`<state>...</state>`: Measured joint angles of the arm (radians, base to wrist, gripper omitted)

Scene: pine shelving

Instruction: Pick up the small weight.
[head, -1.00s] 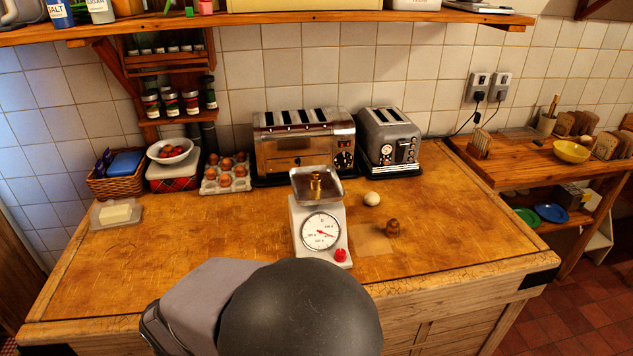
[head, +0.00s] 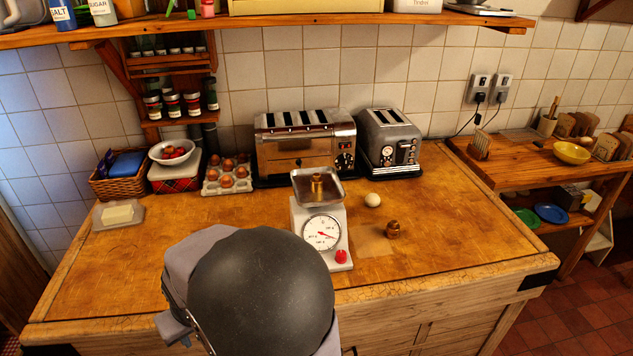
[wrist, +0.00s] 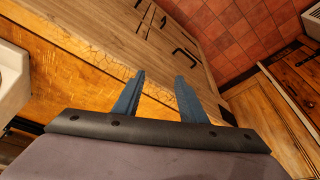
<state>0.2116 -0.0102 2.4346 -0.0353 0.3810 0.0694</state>
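A small brass-brown weight (head: 393,230) stands on the worktop, at the edge of a paler square patch, right of the kitchen scale (head: 320,234). A second, brass-coloured weight (head: 317,186) stands in the scale's metal pan. My gripper (wrist: 160,76) shows in the wrist view with its two blue fingers apart and nothing between them. It is over the worktop's front edge, away from both weights. In the head view my arm hides the gripper. Neither weight shows in the wrist view.
A white ball-like item (head: 373,200) lies behind the worktop weight. Two toasters (head: 305,146) (head: 390,140) and an egg tray (head: 226,186) line the back. A butter dish (head: 117,214) stands at left. The worktop's right side is clear.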

